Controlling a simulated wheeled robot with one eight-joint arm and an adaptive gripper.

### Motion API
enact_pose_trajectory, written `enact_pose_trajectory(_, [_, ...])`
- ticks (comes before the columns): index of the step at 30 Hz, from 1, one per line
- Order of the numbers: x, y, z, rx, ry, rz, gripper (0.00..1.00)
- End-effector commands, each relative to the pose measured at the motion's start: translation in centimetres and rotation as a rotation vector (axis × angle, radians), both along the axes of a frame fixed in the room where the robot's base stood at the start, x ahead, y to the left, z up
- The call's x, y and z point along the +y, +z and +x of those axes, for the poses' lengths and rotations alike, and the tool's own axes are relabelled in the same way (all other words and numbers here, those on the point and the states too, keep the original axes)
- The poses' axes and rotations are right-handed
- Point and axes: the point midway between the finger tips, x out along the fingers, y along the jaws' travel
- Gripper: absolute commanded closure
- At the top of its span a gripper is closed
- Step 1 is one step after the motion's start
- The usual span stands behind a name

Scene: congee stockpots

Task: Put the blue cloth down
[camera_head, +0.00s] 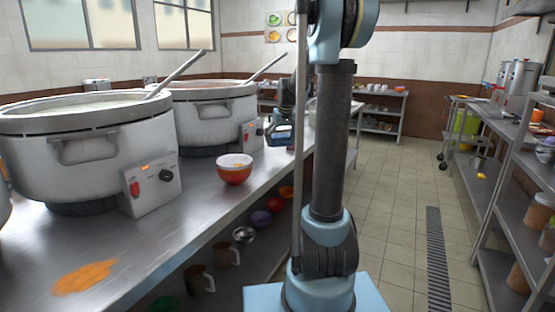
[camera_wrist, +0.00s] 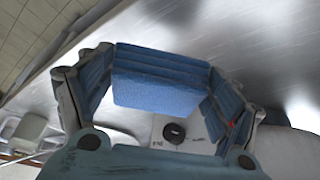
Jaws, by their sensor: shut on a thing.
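The blue cloth (camera_wrist: 155,85) looks like a thick folded block in the wrist view. My gripper (camera_wrist: 158,72) is shut on it, with one finger at each side. The steel counter (camera_wrist: 180,30) shows behind the cloth; I cannot tell whether the cloth touches it. In the head view my gripper (camera_head: 282,128) is over the far part of the counter (camera_head: 200,215), right of the second pot. My arm partly hides that area, and the cloth is hard to make out there.
Two large pots (camera_head: 85,150) (camera_head: 205,115) with ladles stand along the counter's left side. A red bowl (camera_head: 234,170) sits near its front edge. An orange spill (camera_head: 85,277) lies on the near counter. Shelves (camera_head: 510,190) stand at right; the tiled aisle (camera_head: 395,200) is clear.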

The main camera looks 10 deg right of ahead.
Motion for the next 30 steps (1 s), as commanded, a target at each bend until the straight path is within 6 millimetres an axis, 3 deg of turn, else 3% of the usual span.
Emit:
enact_pose_trajectory(3, [0.0, -1.8, 0.0, 0.000, 0.000, 0.000, 0.40])
enact_pose_trajectory(18, [-0.1, -6.7, 0.0, 0.000, -0.001, -0.001, 0.40])
enact_pose_trajectory(30, [-0.1, -7.2, 0.0, 0.000, -0.001, -0.001, 0.40])
